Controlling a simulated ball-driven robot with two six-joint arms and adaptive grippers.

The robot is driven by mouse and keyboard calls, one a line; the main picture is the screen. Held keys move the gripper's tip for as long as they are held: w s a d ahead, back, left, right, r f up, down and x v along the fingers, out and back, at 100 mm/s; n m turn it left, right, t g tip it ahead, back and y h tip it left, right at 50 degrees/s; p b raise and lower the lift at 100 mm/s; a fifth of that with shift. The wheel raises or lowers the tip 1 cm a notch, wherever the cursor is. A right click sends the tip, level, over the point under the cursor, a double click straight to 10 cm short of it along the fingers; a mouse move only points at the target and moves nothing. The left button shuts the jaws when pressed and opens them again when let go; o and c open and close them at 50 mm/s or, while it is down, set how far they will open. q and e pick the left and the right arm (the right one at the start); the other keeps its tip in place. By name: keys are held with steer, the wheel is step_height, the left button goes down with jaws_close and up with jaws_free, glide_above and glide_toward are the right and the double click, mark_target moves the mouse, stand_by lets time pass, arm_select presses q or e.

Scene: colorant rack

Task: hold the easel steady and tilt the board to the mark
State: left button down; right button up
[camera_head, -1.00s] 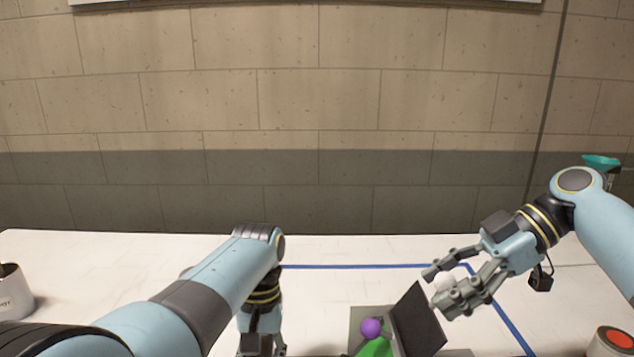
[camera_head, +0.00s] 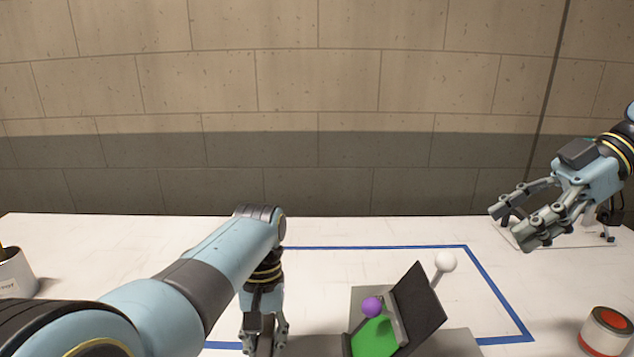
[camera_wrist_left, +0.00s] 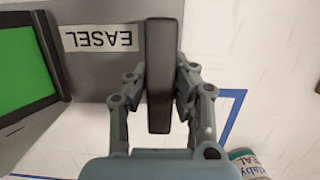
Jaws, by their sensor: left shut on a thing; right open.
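The easel has a grey base (camera_head: 458,344) and a tilted dark board (camera_head: 421,300) with a green face (camera_head: 375,338). A purple ball (camera_head: 372,306) is at the green face's upper edge, and a white ball (camera_head: 445,261) on a thin rod sticks out behind the board. My left gripper (camera_head: 264,336) is at the easel's left. In the left wrist view it is shut on an upright dark bar (camera_wrist_left: 160,70) beside the "EASEL" label (camera_wrist_left: 101,38). My right gripper (camera_head: 508,228) is open and empty, up and right of the board, apart from it.
A blue line (camera_head: 500,290) marks a rectangle on the white table (camera_head: 120,255). A can with a red top (camera_head: 606,331) stands at the right, a white pot (camera_head: 14,275) at the left. A labelled can (camera_wrist_left: 247,163) shows in the left wrist view. A brick wall stands behind.

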arm_select(q)
steer(key=c, duration=1.1)
jaws_free()
